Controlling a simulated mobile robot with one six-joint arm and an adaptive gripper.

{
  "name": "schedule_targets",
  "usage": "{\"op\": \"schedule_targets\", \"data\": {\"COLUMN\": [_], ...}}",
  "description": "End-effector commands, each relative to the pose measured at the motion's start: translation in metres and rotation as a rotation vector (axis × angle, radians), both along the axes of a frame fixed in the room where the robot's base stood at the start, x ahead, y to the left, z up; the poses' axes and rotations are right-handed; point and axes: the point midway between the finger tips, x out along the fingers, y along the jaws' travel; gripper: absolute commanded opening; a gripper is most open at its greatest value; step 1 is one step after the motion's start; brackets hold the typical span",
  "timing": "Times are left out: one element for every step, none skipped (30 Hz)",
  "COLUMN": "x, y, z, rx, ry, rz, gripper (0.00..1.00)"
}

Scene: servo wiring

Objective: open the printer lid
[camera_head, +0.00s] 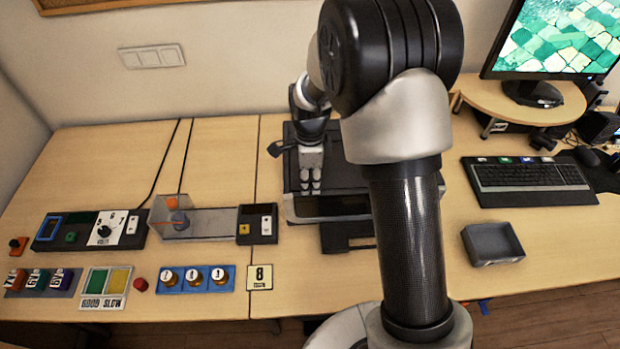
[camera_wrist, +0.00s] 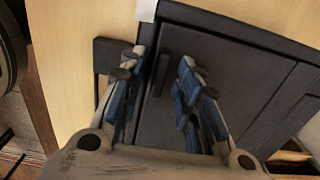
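The printer shows in the head view, its pale front edge (camera_head: 335,210) facing the front of the desk and its dark lid (camera_head: 345,165) lying flat and shut. My arm hides much of its right side. My gripper (camera_head: 311,188) is over the left part of the lid, pointing down. In the wrist view my gripper (camera_wrist: 162,60) is open, with blue-padded fingers apart. A raised black handle bar (camera_wrist: 163,72) on the lid (camera_wrist: 230,75) lies between the fingers, with gaps on both sides. I cannot tell whether the fingertips touch the lid.
A dark hooked piece (camera_head: 284,147) sticks out at the printer's left. A dark tray (camera_head: 347,236) juts out in front. Control boxes (camera_head: 120,229) and a clear bin (camera_head: 205,222) stand to the left.

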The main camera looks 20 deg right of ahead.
Motion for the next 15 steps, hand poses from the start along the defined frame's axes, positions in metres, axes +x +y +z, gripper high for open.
{"op": "schedule_targets", "data": {"x": [0.0, 0.0, 0.0, 0.0, 0.0, 0.0, 0.0, 0.0, 0.0, 0.0, 0.0, 0.0, 0.0, 0.0, 0.0], "y": [0.0, 0.0, 0.0, 0.0, 0.0, 0.0, 0.0, 0.0, 0.0, 0.0, 0.0, 0.0, 0.0, 0.0, 0.0], "z": [0.0001, 0.0001, 0.0002, 0.0002, 0.0002, 0.0002, 0.0002, 0.0002, 0.0002, 0.0003, 0.0003, 0.0002, 0.0003, 0.0003, 0.0003], "rx": [0.0, 0.0, 0.0, 0.0, 0.0, 0.0, 0.0, 0.0, 0.0, 0.0, 0.0, 0.0, 0.0, 0.0, 0.0], "ry": [0.0, 0.0, 0.0, 0.0, 0.0, 0.0, 0.0, 0.0, 0.0, 0.0, 0.0, 0.0, 0.0, 0.0, 0.0], "rz": [0.0, 0.0, 0.0, 0.0, 0.0, 0.0, 0.0, 0.0, 0.0, 0.0, 0.0, 0.0, 0.0, 0.0, 0.0], "gripper": [0.31, 0.29, 0.26, 0.24, 0.22, 0.2, 0.17, 0.15, 0.13, 0.11, 0.09, 0.06, 0.04, 0.02, 0.0]}}
